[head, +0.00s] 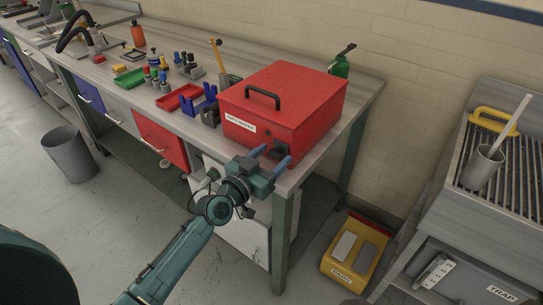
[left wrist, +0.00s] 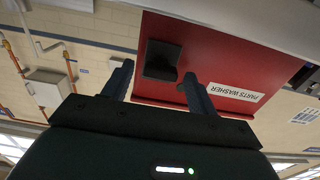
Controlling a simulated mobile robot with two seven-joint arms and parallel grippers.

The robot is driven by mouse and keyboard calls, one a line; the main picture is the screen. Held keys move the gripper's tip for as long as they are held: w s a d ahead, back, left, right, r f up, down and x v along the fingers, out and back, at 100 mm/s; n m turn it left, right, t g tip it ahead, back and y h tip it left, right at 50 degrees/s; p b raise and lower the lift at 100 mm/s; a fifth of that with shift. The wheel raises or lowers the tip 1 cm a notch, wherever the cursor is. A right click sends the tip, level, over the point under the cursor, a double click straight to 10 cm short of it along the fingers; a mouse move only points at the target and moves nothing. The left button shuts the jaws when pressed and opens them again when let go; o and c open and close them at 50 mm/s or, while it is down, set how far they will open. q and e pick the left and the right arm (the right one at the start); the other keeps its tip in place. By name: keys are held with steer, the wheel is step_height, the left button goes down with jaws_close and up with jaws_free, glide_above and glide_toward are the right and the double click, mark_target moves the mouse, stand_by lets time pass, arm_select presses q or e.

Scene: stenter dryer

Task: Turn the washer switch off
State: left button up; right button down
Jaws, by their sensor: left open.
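The parts washer is a red box (head: 285,105) with a black lid handle and a white label, standing on the workbench's right end. It also shows upside down in the left wrist view (left wrist: 220,50). Its black switch (left wrist: 162,61) sits on the front face; in the head view the switch (head: 281,151) is partly hidden by my gripper. I cannot tell the switch's setting. My left gripper (head: 270,158) is open and empty in front of the washer. In the left wrist view its fingers (left wrist: 158,70) lie either side of the switch; contact is not clear. My right gripper is out of view.
The workbench (head: 205,60) carries red and green trays, blue holders and a green bottle (head: 341,64) behind the washer. A yellow pedal unit (head: 357,252) is on the floor at right. A grated metal sink unit (head: 500,190) stands far right. A grey bin (head: 70,153) stands left.

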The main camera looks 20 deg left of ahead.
arm_select(q)
steer(key=shift+w+d, duration=0.1)
steer(key=shift+c, duration=0.2)
steer(key=c, duration=0.9)
steer(key=shift+c, duration=0.2)
steer(key=n, duration=0.4)
steer(key=shift+n, duration=0.4)
steer(key=n, duration=0.4)
steer(key=shift+n, duration=0.3)
steer(key=n, duration=0.4)
steer(key=shift+w+a+f+n, duration=0.1)
steer(key=shift+a+f+n, duration=0.1)
steer(key=shift+n, duration=2.1)
